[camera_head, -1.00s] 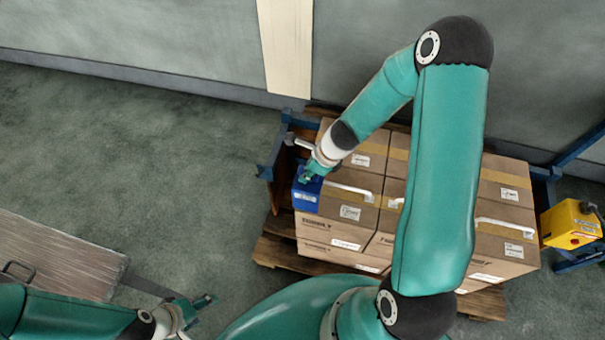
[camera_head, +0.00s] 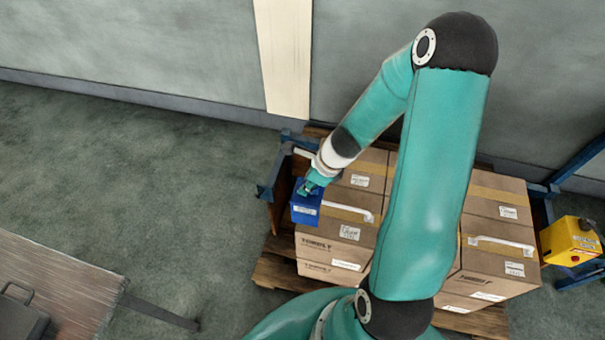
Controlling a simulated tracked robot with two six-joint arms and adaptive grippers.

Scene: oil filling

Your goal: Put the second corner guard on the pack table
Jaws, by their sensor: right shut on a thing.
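A blue corner guard (camera_head: 306,210) with a small white label is at the left corner of the carton stack. My right gripper (camera_head: 307,188) is shut on the guard's upper part from above. Its fingertips are small here, and I cannot tell whether the guard still touches the carton. A wood-topped table (camera_head: 75,265), which looks like the pack table, stands at the lower left, well apart from the right gripper. A dark case-like thing with a handle (camera_head: 20,312) is on it. My left gripper is out of view.
Strapped brown cartons (camera_head: 335,250) stand on a wooden pallet (camera_head: 275,272), partly hidden by my right arm. A blue frame (camera_head: 268,190) is close left of the guard. A yellow box (camera_head: 568,242) with a red button is at the right.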

